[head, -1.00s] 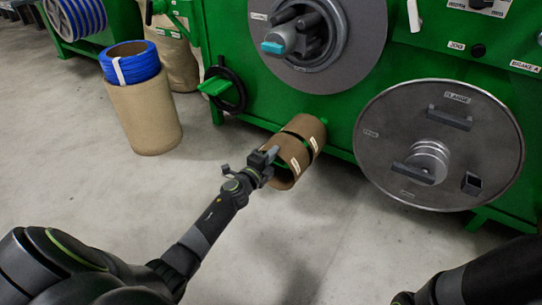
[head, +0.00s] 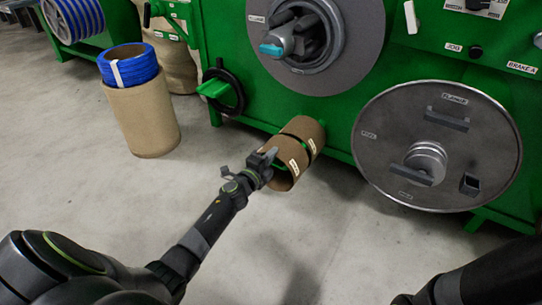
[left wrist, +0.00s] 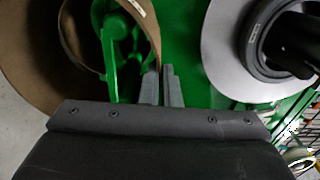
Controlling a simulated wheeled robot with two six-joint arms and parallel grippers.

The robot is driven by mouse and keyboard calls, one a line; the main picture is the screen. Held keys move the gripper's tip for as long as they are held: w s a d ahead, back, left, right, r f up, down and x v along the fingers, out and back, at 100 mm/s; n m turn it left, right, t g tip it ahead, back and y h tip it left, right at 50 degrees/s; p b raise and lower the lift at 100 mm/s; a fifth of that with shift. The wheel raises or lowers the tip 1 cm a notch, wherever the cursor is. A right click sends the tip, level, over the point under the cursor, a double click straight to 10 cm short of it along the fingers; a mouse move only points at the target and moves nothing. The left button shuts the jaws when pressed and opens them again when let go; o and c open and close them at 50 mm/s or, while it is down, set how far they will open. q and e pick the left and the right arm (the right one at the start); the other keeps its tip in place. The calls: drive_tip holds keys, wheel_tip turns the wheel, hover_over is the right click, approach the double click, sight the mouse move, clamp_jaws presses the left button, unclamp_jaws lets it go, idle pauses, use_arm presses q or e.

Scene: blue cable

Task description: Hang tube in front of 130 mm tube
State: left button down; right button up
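Two short brown cardboard tubes are one in front of the other at the green machine's lower front in the head view: the front tube (head: 283,174) and the rear tube (head: 304,129). Both have small white labels, too small to read. A narrow gap shows between them. My left gripper (head: 269,158) is at the left side of the front tube. In the left wrist view its fingers (left wrist: 160,86) are close together on the wall of the front tube (left wrist: 150,35). A green support (left wrist: 115,55) shows inside the tube. My right gripper is out of view.
The green machine has a large grey flange disc (head: 385,145) to the right and a spool disc (head: 355,65) above. A black handwheel (head: 231,91) is above left. A blue coil (head: 128,66) tops a cardboard drum (head: 144,120) at left. The floor in front is clear.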

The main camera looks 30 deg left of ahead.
use_arm(q)
drive_tip(key=shift+w+d+b, duration=0.1)
drive_tip(key=shift+w+b, duration=0.25)
drive_tip(key=shift+w, duration=0.85)
idle(0.9)
drive_tip(key=shift+f+b, duration=0.5)
idle(0.6)
drive_tip(key=c, duration=2.1)
unclamp_jaws()
drive_tip(key=o, duration=0.5)
drive_tip(key=shift+o, duration=0.5)
drive_tip(key=o, duration=0.5)
drive_tip(key=shift+f, duration=0.2)
drive_tip(key=shift+s, duration=0.7)
